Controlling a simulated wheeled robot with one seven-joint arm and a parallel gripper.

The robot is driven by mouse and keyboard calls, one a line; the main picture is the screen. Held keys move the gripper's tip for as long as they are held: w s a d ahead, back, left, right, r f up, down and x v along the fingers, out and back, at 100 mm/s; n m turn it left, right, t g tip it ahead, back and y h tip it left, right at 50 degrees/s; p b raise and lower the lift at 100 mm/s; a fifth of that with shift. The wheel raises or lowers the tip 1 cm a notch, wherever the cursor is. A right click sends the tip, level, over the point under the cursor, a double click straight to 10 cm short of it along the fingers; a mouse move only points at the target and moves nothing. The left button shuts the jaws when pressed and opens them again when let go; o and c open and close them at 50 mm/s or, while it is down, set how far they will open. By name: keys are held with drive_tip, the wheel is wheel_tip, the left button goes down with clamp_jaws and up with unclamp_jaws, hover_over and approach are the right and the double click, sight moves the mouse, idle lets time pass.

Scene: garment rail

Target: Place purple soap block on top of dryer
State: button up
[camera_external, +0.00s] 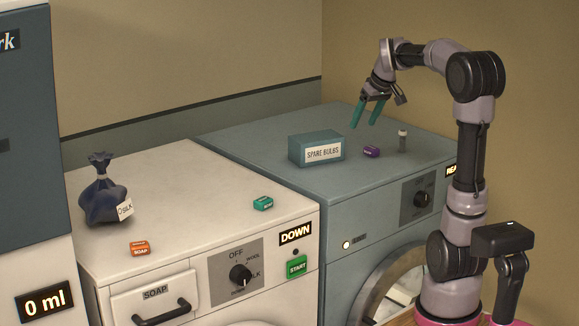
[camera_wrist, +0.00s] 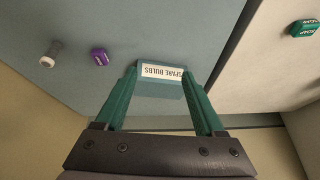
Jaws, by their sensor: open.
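The small purple soap block (camera_external: 371,152) rests on the blue-grey machine (camera_external: 255,135), which looks to be the dryer, just right of the spare bulbs box. The block also shows in the wrist view (camera_wrist: 99,57), left of my fingers. My gripper (camera_external: 367,114) is open and empty, with teal fingers pointing down above the back part of the blue-grey top. In the wrist view its fingertips (camera_wrist: 160,76) stand either side of the spare bulbs box in the picture, apart from the purple block.
The spare bulbs box (camera_external: 316,149) and a small grey cylinder with a pale cap (camera_external: 402,141) flank the purple block. The white machine (camera_external: 190,180) at left bears a dark blue bag (camera_external: 103,195), an orange soap block (camera_external: 140,248) and a teal block (camera_external: 263,203). Walls stand behind.

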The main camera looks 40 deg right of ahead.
drive_tip(key=s+a+f+m+t+y, duration=0.1)
drive_tip(key=s+a+f, duration=0.1)
drive_tip(key=s+a, duration=0.6)
drive_tip(key=s+a+f+m+t+y, duration=0.1)
drive_tip(key=s+a+f+m, duration=0.1)
drive_tip(key=s+a, duration=0.6)
drive_tip(key=s+f, duration=0.1)
drive_tip(key=s, duration=0.3)
drive_tip(key=shift+f, duration=0.3)
